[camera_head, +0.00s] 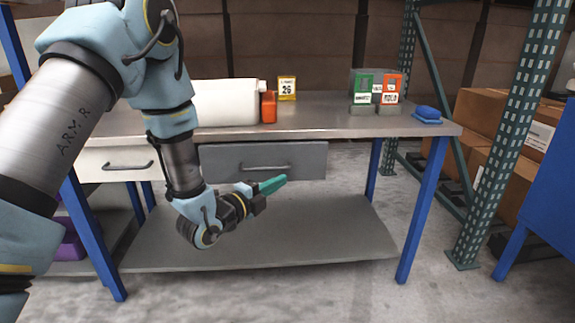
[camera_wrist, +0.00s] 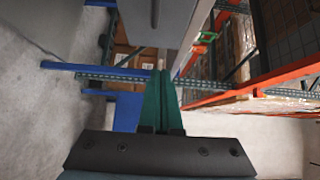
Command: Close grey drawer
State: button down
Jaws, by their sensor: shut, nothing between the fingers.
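The grey drawer (camera_head: 310,160) hangs under the workbench top in the head view, with a dark bar handle on its front. Its front looks set a little forward of the bench edge, but how far it is open I cannot tell. My gripper (camera_head: 272,185) is in front of the drawer's lower edge, its green fingers together and empty, pointing right. In the wrist view the closed green fingers (camera_wrist: 162,95) point up the picture, and a grey surface, perhaps the drawer, shows at the top. I cannot tell whether the fingers touch the drawer.
A white drawer (camera_head: 95,163) is to the left. The bench top (camera_head: 320,118) holds a white container (camera_head: 225,102), an orange bottle (camera_head: 269,107), small boxes and a blue item (camera_head: 427,114). A lower shelf (camera_head: 300,240) is bare. Blue legs (camera_head: 424,210) and a green rack post (camera_head: 505,130) stand right.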

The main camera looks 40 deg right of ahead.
aim_at(292, 157)
jog(key=w+d, duration=0.1)
jog(key=d, duration=0.3)
jog(key=w+d, duration=0.1)
jog(key=d, duration=0.2)
jog(key=w+d, duration=0.1)
jog(key=d, duration=0.3)
jog(key=shift+w+d+r+p, duration=0.1)
jog(key=shift+d+r+p, duration=0.05)
jog(key=shift+d+p, duration=0.2)
jog(key=shift+w+d, duration=0.3)
jog(key=shift+w, duration=0.15)
jog(key=w+d+b, duration=0.2)
jog(key=w, duration=0.1)
jog(key=shift+w+d+f, duration=0.15)
jog(key=shift+d+f, duration=0.05)
jog(key=shift+d, duration=0.15)
jog(key=shift+w+d+r, duration=0.1)
jog(key=shift+w+r, duration=0.1)
jog(key=shift+r, duration=0.15)
